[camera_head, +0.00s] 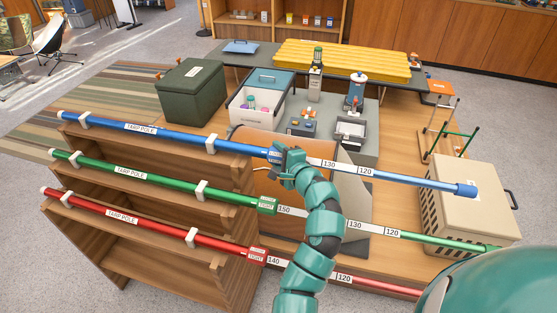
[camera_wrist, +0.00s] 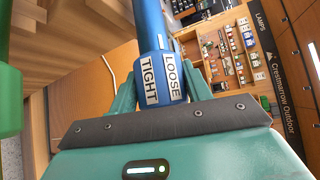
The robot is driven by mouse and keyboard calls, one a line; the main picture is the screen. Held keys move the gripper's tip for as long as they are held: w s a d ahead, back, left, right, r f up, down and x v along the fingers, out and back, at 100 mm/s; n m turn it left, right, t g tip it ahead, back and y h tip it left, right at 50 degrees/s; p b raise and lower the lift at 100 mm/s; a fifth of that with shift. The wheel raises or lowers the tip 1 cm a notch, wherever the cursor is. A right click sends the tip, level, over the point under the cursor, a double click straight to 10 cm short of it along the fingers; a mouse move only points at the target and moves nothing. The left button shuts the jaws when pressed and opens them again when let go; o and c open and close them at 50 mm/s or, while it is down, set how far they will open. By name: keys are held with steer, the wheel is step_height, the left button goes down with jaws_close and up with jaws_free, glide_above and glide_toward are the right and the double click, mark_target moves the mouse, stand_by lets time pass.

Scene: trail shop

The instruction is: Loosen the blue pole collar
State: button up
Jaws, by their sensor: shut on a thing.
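The blue tarp pole (camera_head: 210,141) runs across the top of the wooden rack, its thinner section marked 130 and 120. Its blue collar (camera_head: 274,155) sits at mid-pole, partly covered by my gripper (camera_head: 288,161). In the wrist view the blue collar (camera_wrist: 158,72) stands between my two teal fingers, which are shut on it from both sides. White labels reading TIGHT and LOOSE sit side by side on it, facing the camera.
A green pole with its collar (camera_head: 267,205) and a red pole with its collar (camera_head: 257,256) lie parallel in front of the blue one. A beige crate (camera_head: 468,200) stands under the poles' right ends. A green box (camera_head: 190,90) and a white cooler (camera_head: 260,100) stand behind.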

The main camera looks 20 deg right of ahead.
stand_by(0.3)
steer(key=o, duration=1)
steer(key=shift+c, duration=0.2)
steer(key=shift+s, duration=0.1)
steer(key=p+v, duration=1.1)
steer(key=v, duration=0.6)
